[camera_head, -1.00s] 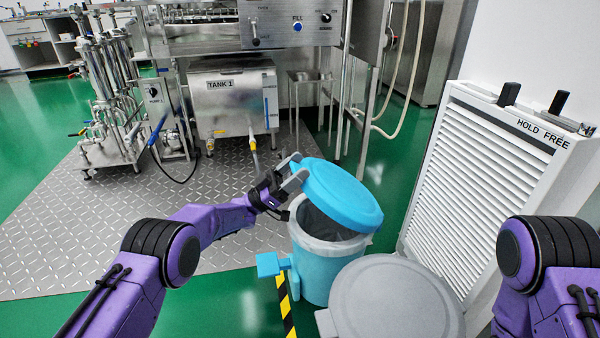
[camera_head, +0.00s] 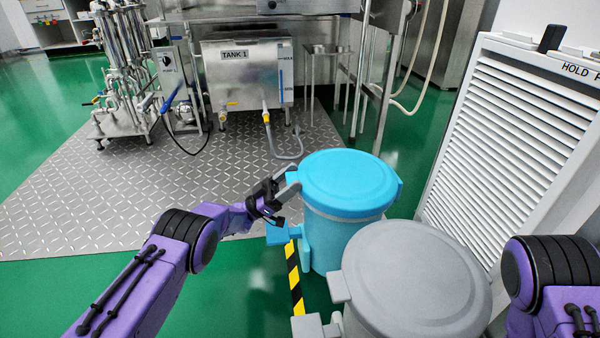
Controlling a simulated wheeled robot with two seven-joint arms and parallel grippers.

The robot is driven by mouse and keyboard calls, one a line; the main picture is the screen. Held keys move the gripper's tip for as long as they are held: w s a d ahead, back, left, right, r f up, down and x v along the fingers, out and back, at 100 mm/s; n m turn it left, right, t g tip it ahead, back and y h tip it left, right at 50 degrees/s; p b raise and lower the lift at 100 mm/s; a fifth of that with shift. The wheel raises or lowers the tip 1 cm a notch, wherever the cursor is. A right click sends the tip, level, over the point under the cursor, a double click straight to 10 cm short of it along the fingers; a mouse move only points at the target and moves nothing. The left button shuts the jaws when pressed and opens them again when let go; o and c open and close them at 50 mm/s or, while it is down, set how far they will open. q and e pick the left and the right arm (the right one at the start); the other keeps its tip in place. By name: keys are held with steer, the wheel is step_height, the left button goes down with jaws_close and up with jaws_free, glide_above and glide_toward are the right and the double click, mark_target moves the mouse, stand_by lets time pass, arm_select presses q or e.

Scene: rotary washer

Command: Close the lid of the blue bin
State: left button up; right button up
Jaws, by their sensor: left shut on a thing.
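The blue bin (camera_head: 338,238) stands on the green floor in the middle of the view. Its round blue lid (camera_head: 346,182) lies flat across the top, and no opening shows at the rim. My left gripper (camera_head: 287,182) is at the lid's left edge, shut on the lid's edge there. The exact contact of the fingers is small and partly hidden. My right gripper is out of view; only part of my right arm shows at the right edge.
A grey bin (camera_head: 415,285) with its lid down stands close in front of the blue bin, to the right. A white louvred panel (camera_head: 515,140) stands at right. Tank 1 (camera_head: 247,75) is behind. Metal plate flooring (camera_head: 110,200) at left is clear.

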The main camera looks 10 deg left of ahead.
arm_select(q)
steer(key=shift+d+f+g, duration=0.1)
steer(key=shift+f+g, duration=0.2)
steer(key=shift+f, duration=0.25)
steer(key=o, duration=1.4)
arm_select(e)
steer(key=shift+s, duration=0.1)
